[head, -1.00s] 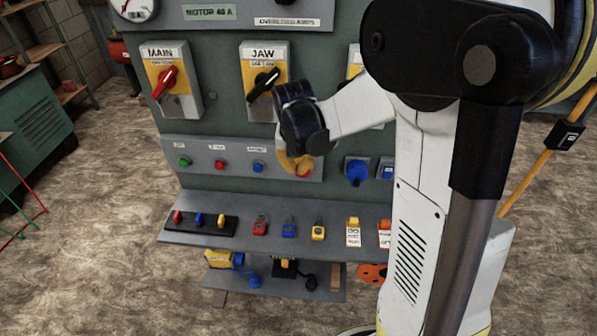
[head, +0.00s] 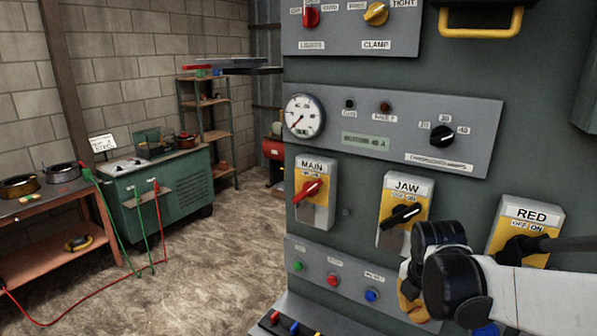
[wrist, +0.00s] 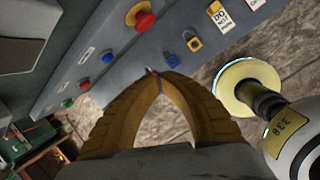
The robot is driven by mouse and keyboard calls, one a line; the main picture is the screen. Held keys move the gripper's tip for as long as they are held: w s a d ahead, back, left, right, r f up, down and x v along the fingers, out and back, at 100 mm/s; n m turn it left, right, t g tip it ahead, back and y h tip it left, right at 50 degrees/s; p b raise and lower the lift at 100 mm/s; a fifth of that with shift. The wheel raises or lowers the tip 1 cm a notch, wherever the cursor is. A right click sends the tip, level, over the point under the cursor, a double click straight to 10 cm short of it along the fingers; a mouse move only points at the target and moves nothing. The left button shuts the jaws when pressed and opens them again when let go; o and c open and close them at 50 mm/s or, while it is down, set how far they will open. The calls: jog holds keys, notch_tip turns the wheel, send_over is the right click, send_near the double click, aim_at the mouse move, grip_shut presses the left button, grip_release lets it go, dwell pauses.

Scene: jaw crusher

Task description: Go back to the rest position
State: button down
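My gripper (head: 411,300) is low at the right in the head view, in front of the green control panel (head: 345,215) and below the JAW switch (head: 404,212). In the wrist view its two yellow-brown fingers (wrist: 155,76) meet at the tips, with a gap between them lower down. They hold nothing that I can see. In the head view my wrist hides much of the gripper.
The panel carries the MAIN switch (head: 314,192), the RED switch (head: 525,228) and a gauge (head: 304,116). The wrist view shows a red mushroom button (wrist: 145,20) and a yellow padlock (wrist: 193,43) beyond my fingers. Open floor (head: 215,260) lies left of the panel.

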jog(key=s+a+r+m+t+b, duration=0.1)
jog(key=s+a+m+t, duration=0.1)
jog(key=s+a+m, duration=0.2)
jog(key=s+a+r+m+t+y+b, duration=0.1)
jog(key=s+a+m, duration=0.3)
jog(key=s+m, duration=0.6)
jog(key=m+b, duration=0.1)
jog(key=m, duration=0.8)
jog(key=shift+s+t, duration=0.3)
jog(key=shift+t, duration=0.1)
